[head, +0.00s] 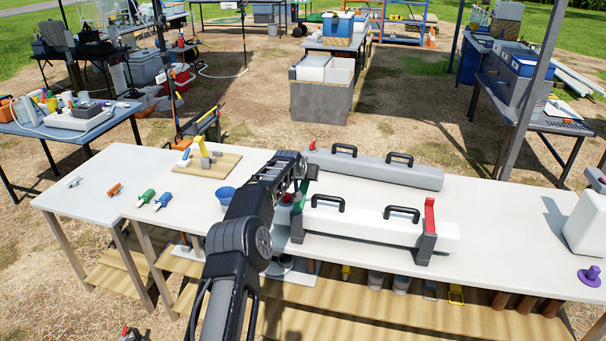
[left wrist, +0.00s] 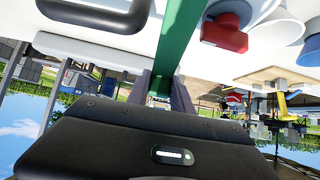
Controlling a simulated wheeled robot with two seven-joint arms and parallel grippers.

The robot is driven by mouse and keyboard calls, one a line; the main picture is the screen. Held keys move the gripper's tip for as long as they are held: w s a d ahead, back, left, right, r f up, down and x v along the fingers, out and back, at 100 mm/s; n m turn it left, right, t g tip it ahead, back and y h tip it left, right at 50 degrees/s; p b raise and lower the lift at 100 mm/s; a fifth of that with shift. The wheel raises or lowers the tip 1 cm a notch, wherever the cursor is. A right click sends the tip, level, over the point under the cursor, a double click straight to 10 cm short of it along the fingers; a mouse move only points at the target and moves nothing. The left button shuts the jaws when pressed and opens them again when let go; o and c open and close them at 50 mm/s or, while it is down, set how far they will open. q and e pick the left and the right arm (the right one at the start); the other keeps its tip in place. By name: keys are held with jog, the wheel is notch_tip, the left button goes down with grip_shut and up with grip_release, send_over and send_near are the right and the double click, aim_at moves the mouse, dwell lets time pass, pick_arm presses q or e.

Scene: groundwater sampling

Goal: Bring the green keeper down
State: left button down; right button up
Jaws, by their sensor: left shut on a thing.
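The green keeper (head: 299,201) stands roughly upright at the left end of a long white case with two black handles (head: 375,226), which lies in dark end brackets. My left gripper (head: 304,178) is at the upper end of the keeper and shut on it. In the left wrist view the green keeper (left wrist: 180,42) runs as a bar down between my left gripper's fingers (left wrist: 168,92). The gripper partly hides the keeper's top in the head view. A matching red keeper (head: 430,215) stands upright at the case's right end. My right gripper is not in view.
A grey case (head: 373,169) with two black handles lies just behind the white one. A blue bowl (head: 226,195), a wooden board (head: 208,164) and green and blue small tools (head: 146,197) sit to the left. A purple knob (head: 590,275) lies at the right.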

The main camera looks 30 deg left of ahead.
aim_at(307, 183)
pick_arm(q)
jog(key=shift+w+a+f+b, duration=0.1)
jog(key=shift+w+f+b, duration=0.15)
jog(key=shift+f, duration=0.45)
jog(key=shift+w+a+f+b, duration=0.1)
jog(key=shift+w+f+b, duration=0.2)
jog(key=shift+f, duration=0.4)
jog(key=shift+w+f+b, duration=0.2)
jog(key=shift+w+f, duration=0.05)
jog(key=shift+f, duration=0.6)
jog(key=c, duration=1.2)
grip_release()
jog(key=shift+o, duration=0.4)
